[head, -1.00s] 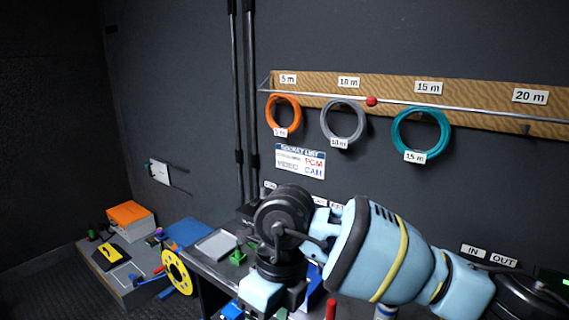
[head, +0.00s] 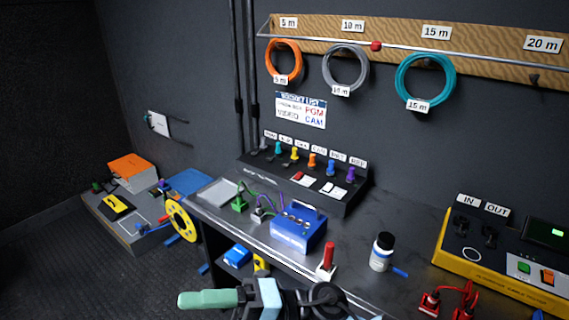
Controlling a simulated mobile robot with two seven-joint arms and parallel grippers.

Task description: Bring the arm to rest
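Part of my arm (head: 268,300) shows at the bottom edge, with light blue and black links low in front of the bench. A pale green, rounded long piece (head: 208,299) sticks out to the left at its end; I cannot tell whether it is a finger or a held thing. No pair of fingertips can be made out. My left gripper is not seen.
Cable coils (head: 425,82) hang from a rail above. A low platform (head: 120,235) stands at left.

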